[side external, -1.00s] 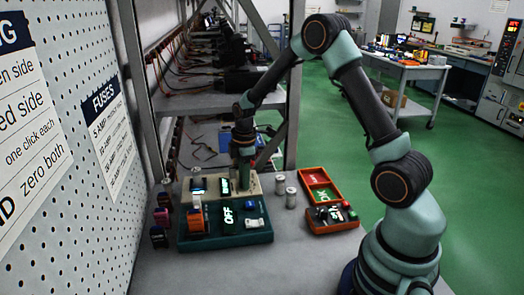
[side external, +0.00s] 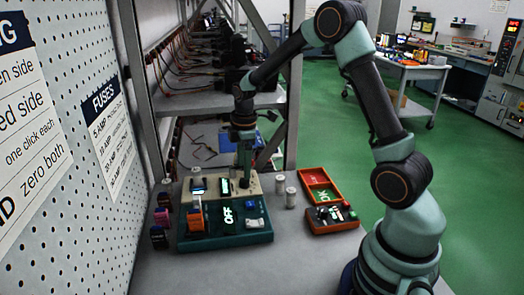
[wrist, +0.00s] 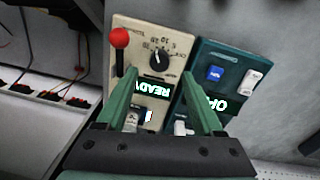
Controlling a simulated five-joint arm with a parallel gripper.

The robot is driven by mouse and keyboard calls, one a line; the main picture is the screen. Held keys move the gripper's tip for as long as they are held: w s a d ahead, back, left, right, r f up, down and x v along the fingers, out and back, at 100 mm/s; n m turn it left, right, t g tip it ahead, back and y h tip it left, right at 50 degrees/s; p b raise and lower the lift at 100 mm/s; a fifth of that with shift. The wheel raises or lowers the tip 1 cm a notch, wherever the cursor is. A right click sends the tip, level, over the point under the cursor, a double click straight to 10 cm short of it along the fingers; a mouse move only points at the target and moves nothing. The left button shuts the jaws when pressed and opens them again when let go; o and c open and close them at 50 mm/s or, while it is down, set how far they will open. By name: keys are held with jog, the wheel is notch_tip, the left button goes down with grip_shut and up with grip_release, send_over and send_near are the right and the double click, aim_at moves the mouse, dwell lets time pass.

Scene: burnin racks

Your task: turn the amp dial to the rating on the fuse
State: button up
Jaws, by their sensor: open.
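A cream tester box (wrist: 180,30) carries a black amp dial (wrist: 160,58) with numbers around it. Its lit display (wrist: 150,85) reads READY. A red ball knob (wrist: 120,38) stands at its edge. My gripper (wrist: 160,78) is open and empty, its fingers spread above the box, with the dial just beyond the tips. In the side view my gripper (side external: 245,180) points down over the box and hides the dial. A pale piece (wrist: 131,122) at the box's near end is partly hidden by a finger; I cannot read a fuse rating.
A teal box (side external: 225,239) with an OFF display and an orange block (side external: 195,219) stands in front. Several coloured blocks (side external: 159,237) are at left. A FUSES poster (side external: 112,140) hangs left. The front table is clear.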

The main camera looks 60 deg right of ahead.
aim_at(245, 182)
notch_tip(245, 182, up, 7)
jog(key=shift+s, duration=0.2)
jog(key=shift+a+r, duration=0.1)
jog(key=shift+r, duration=0.05)
jog(key=s+a+r+m+t, duration=0.2)
jog(key=s+a+r+m, duration=0.2)
jog(key=s, duration=0.3)
jog(key=s+a+r+m+t, duration=0.3)
jog(key=s+a+r+m, duration=0.1)
jog(key=s+a+m, duration=0.2)
jog(key=shift+s+a+r+m, duration=0.15)
jog(key=shift+s+a+m, duration=0.25)
jog(key=shift+s+a, duration=0.4)
